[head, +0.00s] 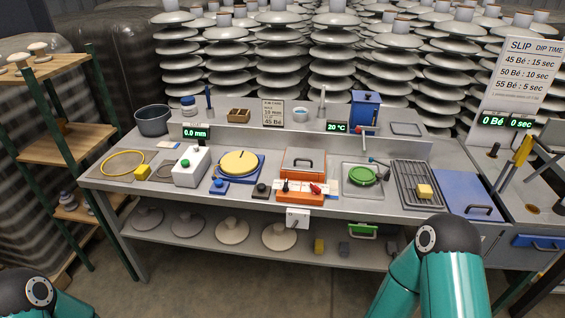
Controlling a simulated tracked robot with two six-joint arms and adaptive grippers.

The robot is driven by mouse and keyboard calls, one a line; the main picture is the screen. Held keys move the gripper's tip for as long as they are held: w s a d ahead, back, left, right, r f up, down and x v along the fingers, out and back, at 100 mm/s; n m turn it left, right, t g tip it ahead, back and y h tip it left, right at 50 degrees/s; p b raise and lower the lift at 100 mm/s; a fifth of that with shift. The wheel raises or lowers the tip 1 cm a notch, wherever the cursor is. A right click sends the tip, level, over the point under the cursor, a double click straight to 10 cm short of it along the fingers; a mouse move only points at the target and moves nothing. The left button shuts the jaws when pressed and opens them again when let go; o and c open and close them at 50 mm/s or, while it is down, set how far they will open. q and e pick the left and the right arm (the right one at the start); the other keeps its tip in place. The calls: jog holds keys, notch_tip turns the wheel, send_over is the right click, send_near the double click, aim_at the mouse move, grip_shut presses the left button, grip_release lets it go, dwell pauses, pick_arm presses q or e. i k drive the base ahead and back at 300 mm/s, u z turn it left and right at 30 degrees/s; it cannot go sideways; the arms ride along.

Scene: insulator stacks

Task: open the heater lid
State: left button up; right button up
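The orange heater box (301,187) stands in the middle of the bench, near its front edge. Its lid (304,157) has an orange rim and a dark handle, and it looks closed. Small dark and red knobs sit on the front of the box. Neither gripper shows. Only a teal and black part of my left arm shows at the lower left corner, and a larger part of my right arm at the lower right. Both are in front of the bench, apart from the heater.
A green round piece on a tray (362,177), a rack (418,184) and a blue lid (466,194) lie to the right. A 20 °C display (337,127) stands behind.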

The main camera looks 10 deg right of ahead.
aim_at(304, 155)
jog(key=z, duration=0.15)
jog(key=i, duration=0.9)
jog(key=u, duration=0.2)
jog(key=k, duration=0.75)
jog(key=z, duration=0.25)
jog(key=i, duration=0.6)
jog(key=u, duration=0.05)
